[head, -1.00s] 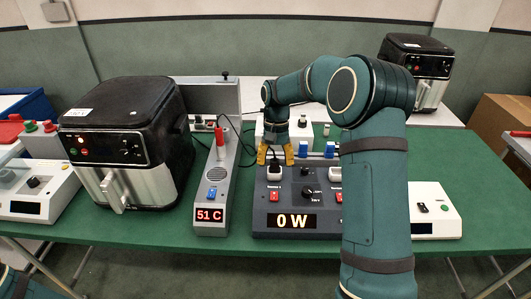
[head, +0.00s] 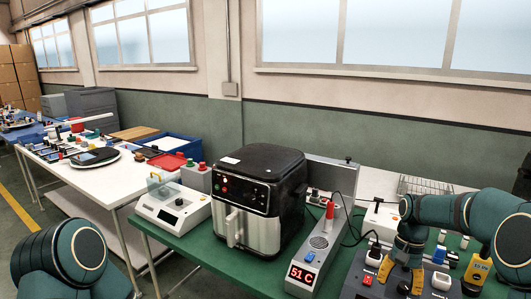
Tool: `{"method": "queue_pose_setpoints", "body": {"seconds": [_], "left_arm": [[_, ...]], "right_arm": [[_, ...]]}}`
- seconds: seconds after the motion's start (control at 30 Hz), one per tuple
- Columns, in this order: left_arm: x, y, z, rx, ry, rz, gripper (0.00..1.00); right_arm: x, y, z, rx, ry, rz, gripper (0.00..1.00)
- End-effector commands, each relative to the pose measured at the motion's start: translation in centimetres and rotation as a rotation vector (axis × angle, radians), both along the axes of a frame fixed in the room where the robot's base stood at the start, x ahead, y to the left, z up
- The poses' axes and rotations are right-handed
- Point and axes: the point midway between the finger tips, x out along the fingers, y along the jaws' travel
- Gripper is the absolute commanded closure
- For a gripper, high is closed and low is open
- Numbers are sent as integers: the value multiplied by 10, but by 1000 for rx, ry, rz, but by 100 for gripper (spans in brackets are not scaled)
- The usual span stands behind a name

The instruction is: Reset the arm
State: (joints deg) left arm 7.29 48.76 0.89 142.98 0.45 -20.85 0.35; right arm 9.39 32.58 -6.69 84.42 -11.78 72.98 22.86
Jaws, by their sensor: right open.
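My right gripper (head: 401,275) is open and empty, with its yellow fingertips pointing down over the dark power meter box (head: 365,291). It is between the box's two white sockets, right of the left socket (head: 374,258), which has a black plug in it. The right socket (head: 441,281) is on the gripper's other side. My right arm reaches in from the right edge, bent at the elbow. Part of my left arm shows at the lower left; its gripper is out of view.
A black and silver air fryer (head: 262,200) stands left of a grey unit reading 51 C (head: 318,250). A white control box (head: 170,208) sits at the green table's left end. A white table (head: 110,182) with trays and parts stands further left.

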Motion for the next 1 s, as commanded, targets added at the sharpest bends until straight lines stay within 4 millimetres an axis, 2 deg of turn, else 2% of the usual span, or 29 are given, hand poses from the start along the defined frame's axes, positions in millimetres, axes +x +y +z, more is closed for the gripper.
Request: {"method": "queue_pose_setpoints", "body": {"seconds": [0.03, 0.1, 0.23, 0.37, 0.47, 0.6, 0.7, 0.8, 0.9, 1.0], "left_arm": [[0, 0, 0, 0, 0, 0, 100], [0, 0, 0, 0, 1, 0, 100], [0, 0, 0, 0, 0, 0, 100], [0, 0, 0, 0, -1, 0, 100], [0, 0, 0, 0, 0, 0, 100], [0, 0, 0, 0, 1, 0, 100], [0, 0, 0, 0, 0, 0, 100], [0, 0, 0, 0, 0, 0, 100], [0, 0, 0, 0, 0, 0, 100], [0, 0, 0, 0, 0, 0, 100]], "right_arm": [[0, 1, -2, 1, -1, 3, 45], [-2, 21, -31, 29, -27, 42, 45], [-7, 53, -75, 71, -84, 100, 45], [-21, 90, -121, 116, -146, 156, 45], [-41, 124, -156, 153, -201, 200, 45], [-80, 168, -197, 195, -283, 249, 45], [-112, 194, -217, 213, -338, 278, 45], [-143, 213, -228, 221, -388, 301, 45], [-167, 225, -233, 219, -426, 317, 45], [-182, 230, -234, 216, -452, 330, 45]]}}
